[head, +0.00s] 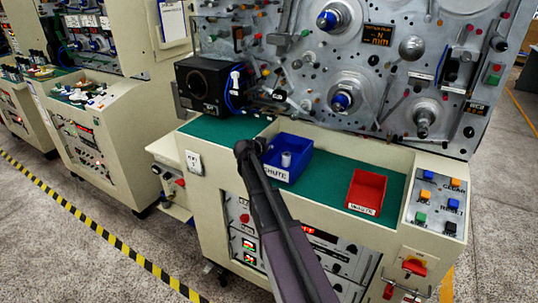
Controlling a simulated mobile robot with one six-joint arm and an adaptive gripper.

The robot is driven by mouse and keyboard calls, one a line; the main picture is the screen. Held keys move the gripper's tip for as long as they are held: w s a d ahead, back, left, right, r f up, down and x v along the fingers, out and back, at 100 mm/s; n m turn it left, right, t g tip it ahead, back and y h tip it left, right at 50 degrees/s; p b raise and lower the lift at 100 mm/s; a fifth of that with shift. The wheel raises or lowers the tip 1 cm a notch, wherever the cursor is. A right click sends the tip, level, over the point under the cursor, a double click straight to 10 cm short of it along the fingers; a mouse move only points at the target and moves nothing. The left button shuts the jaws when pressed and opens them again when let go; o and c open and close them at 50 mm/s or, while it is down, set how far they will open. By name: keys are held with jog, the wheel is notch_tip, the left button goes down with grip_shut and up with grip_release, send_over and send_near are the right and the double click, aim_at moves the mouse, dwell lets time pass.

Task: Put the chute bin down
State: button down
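The chute bin is a blue open bin (293,172) with a white label reading CHUTE on its front. It appears upright, over the left-middle part of the green work surface (333,172). A small pale cylindrical piece (286,158) stands inside it. My gripper (262,145) is at the bin's left wall, and my dark arm comes up from the bottom of the head view. The fingertips are small and partly hidden, so their opening does not show. I cannot tell whether the bin rests on the surface or hangs just above it.
A red bin (367,191) with a white label sits to the right on the same surface. A button panel (438,205) is at the right end. A black box (207,88) stands at the back left. The spindle panel (360,70) rises behind. Green surface between the bins is clear.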

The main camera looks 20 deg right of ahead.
jog(key=shift+f+b, duration=0.5)
jog(key=shift+f, duration=0.35)
jog(key=shift+f, duration=0.15)
jog(key=c, duration=0.8)
grip_release()
jog(key=shift+r, duration=0.2)
jog(key=shift+s+a+r, duration=0.2)
jog(key=p+v, duration=0.5)
jog(key=v, duration=0.6)
jog(key=shift+a, duration=0.15)
jog(key=shift+s, duration=0.1)
